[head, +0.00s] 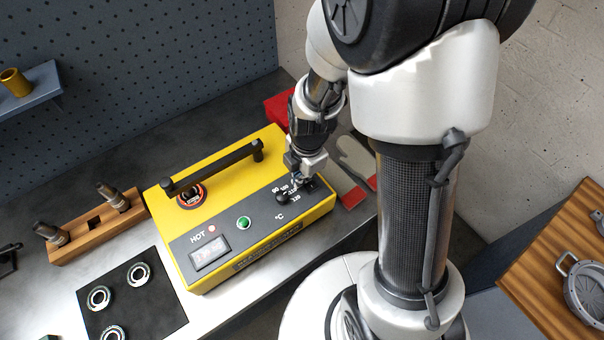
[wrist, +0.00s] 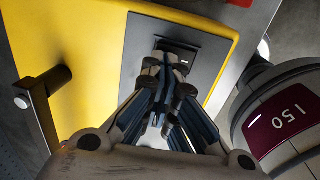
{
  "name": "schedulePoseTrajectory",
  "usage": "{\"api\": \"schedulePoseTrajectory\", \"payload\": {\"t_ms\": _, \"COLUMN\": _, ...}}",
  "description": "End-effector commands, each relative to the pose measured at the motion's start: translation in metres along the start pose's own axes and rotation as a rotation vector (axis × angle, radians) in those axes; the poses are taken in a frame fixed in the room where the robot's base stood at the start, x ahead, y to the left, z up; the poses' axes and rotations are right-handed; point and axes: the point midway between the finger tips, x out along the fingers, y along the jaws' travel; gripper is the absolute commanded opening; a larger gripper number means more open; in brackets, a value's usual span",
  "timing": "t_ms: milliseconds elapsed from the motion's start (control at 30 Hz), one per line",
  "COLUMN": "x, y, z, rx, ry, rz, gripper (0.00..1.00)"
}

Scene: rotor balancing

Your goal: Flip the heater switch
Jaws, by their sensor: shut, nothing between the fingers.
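The yellow heater (head: 165,215) stands on the metal bench with a grey sloping panel on top. The panel carries a HOT lamp (head: 211,229), a lit display (head: 210,254), a green button (head: 244,223) and a temperature dial (head: 283,200). In the wrist view, a black switch (wrist: 178,54) in a dark plate lies just beyond my fingertips. My gripper (head: 301,181) is shut and empty, pointing down over the panel's right end, where it partly hides the switch in the head view. The fingertips also show in the wrist view (wrist: 166,70); I cannot tell whether they touch the switch.
A black handle (head: 215,166) rises above the heater's back. A wooden block (head: 75,240) with tools and a black mat (head: 165,310) with rings lie left. A grey glove-shaped item (head: 357,158) and red objects lie right. A wooden table (head: 545,265) stands at far right.

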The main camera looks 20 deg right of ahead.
Motion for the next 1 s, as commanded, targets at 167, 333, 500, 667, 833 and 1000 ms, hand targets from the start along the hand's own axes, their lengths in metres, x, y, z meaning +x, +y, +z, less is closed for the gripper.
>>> {"api": "schedulePoseTrajectory", "payload": {"t_ms": 167, "x": 0.004, "y": 0.003, "z": 0.0, "rx": -0.002, "ry": 0.002, "rz": -0.064, "gripper": 0.0}}
{"api": "schedulePoseTrajectory", "payload": {"t_ms": 333, "x": 0.006, "y": 0.002, "z": 0.0, "rx": 0.0, "ry": 0.002, "rz": -0.065, "gripper": 0.0}}
{"api": "schedulePoseTrajectory", "payload": {"t_ms": 500, "x": 0.005, "y": 0.001, "z": 0.0, "rx": 0.0, "ry": 0.001, "rz": -0.064, "gripper": 0.0}}
{"api": "schedulePoseTrajectory", "payload": {"t_ms": 667, "x": 0.004, "y": -0.005, "z": 0.0, "rx": 0.001, "ry": 0.001, "rz": -0.064, "gripper": 0.0}}
{"api": "schedulePoseTrajectory", "payload": {"t_ms": 833, "x": 0.001, "y": -0.012, "z": 0.0, "rx": 0.0, "ry": 0.001, "rz": -0.063, "gripper": 0.0}}
{"api": "schedulePoseTrajectory", "payload": {"t_ms": 1000, "x": 0.001, "y": -0.013, "z": 0.0, "rx": -0.001, "ry": 0.001, "rz": -0.064, "gripper": 0.0}}
